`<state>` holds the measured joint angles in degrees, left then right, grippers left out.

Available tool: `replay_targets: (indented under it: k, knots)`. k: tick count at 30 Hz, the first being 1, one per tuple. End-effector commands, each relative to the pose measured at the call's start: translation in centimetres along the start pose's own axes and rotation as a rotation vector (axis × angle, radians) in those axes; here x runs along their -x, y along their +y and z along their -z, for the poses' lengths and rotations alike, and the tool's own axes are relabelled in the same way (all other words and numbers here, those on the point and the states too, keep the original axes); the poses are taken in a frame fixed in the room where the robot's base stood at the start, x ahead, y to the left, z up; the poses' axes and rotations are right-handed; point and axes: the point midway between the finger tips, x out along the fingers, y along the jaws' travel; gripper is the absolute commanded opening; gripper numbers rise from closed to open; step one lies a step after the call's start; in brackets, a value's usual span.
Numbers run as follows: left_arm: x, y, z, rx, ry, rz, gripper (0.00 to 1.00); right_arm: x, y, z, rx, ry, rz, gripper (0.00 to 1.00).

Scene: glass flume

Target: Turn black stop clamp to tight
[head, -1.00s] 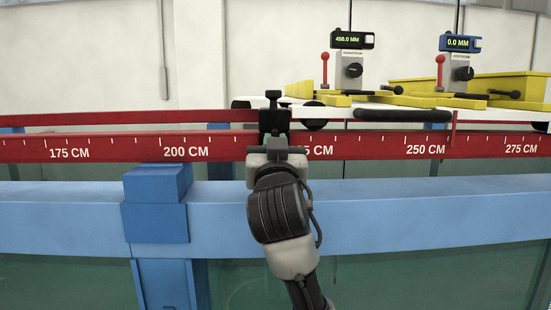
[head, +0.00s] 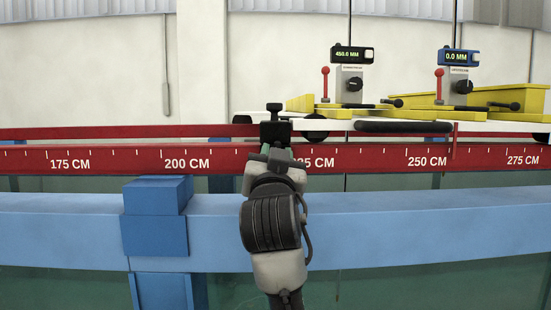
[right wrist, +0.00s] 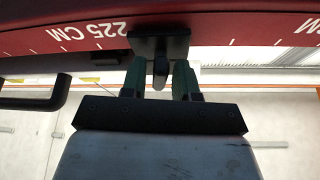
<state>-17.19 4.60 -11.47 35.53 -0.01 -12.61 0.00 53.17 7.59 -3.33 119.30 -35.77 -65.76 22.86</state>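The black stop clamp (head: 275,128) sits on the red graduated rail (head: 105,159) between the 200 and 225 cm marks. In the right wrist view its black body (right wrist: 158,46) is against the rail, and a small dark knob (right wrist: 160,76) sticks out toward me. My right gripper (head: 276,155) is in front of the clamp, wrist rolled. In the wrist view its two green fingertips (right wrist: 159,80) stand on either side of the knob, with narrow light gaps showing, so it looks open around it. The knob's marking is not readable. My left gripper is not in view.
A blue beam (head: 400,220) with a blue block (head: 155,215) runs below the rail. Behind it, a white carriage carries yellow parts and two gauges reading 450.0 mm (head: 350,54) and 0.0 mm (head: 458,57). A black handle (head: 403,127) lies right of the clamp.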

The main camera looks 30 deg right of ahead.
Motion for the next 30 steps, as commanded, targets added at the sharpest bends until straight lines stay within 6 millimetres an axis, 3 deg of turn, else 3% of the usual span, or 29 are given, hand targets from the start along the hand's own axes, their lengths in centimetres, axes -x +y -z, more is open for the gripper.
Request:
replay_targets:
  k: [13,24,30]
  knots:
    - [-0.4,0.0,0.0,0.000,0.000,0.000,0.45,0.9,0.0,-0.1,-0.001,0.002,0.001,0.40]
    - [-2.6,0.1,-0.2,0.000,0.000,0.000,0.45,8.0,0.0,-0.3,-0.003,0.000,0.003,0.40]
    - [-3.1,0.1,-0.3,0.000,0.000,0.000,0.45,10.3,0.0,-0.1,-0.001,0.000,0.002,0.40]
